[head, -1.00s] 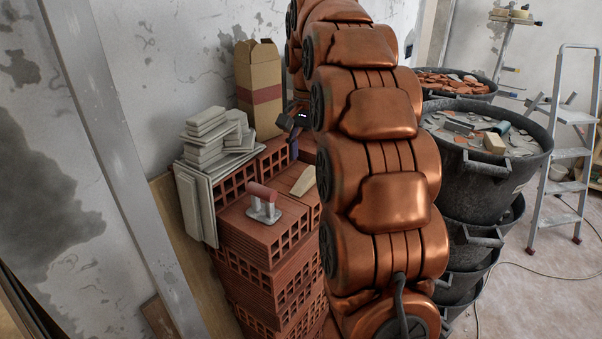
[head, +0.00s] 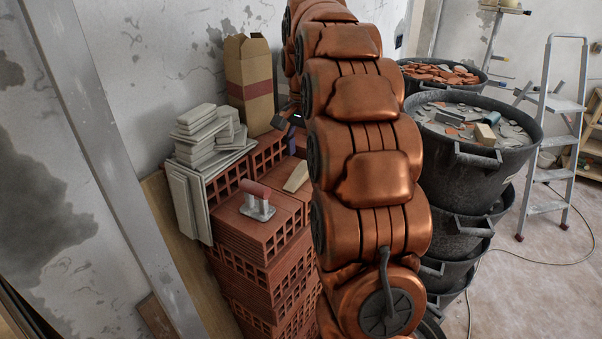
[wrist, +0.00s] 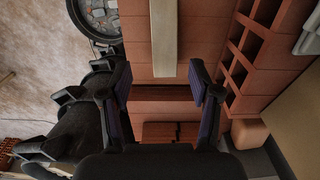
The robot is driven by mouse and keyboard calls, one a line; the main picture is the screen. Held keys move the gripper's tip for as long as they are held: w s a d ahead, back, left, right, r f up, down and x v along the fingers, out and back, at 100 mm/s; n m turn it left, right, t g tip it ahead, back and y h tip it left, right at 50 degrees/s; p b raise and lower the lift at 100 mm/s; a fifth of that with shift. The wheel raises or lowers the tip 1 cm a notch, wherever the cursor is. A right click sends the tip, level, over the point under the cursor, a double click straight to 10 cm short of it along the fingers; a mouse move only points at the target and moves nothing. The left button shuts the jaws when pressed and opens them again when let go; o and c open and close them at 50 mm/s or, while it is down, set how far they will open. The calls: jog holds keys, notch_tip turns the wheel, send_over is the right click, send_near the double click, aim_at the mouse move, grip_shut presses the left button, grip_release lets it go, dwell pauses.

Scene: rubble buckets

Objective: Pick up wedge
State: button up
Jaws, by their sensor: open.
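The wedge (head: 297,178) is a pale beige, tapered piece lying on top of the stacked red hollow bricks (head: 243,237), partly covered by my arm in the head view. In the wrist view the wedge (wrist: 163,38) runs down from the top edge, and its near end shows between my fingertips. My gripper (wrist: 160,72) is open, with one finger on either side of the wedge's line and a gap on both sides. I cannot tell its height above the wedge. In the head view my gripper is mostly hidden behind my arm.
Grey tiles (head: 202,135) and a cardboard box (head: 249,85) stand behind. Stacked black rubble buckets (head: 470,170) stand right of my arm, with a stepladder (head: 556,140) beyond.

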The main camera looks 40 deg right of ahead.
aim_at(302, 168)
jog(key=shift+w+a+f+p, duration=0.15)
jog(key=shift+f+p, duration=0.3)
jog(key=shift+f, duration=0.3)
jog(key=shift+w+d+f+p, duration=0.15)
jog(key=shift+f+p, duration=0.25)
jog(key=shift+f, duration=1.15)
jog(key=c, duration=1.1)
jog(key=shift+c, duration=0.2)
jog(key=shift+r, duration=0.15)
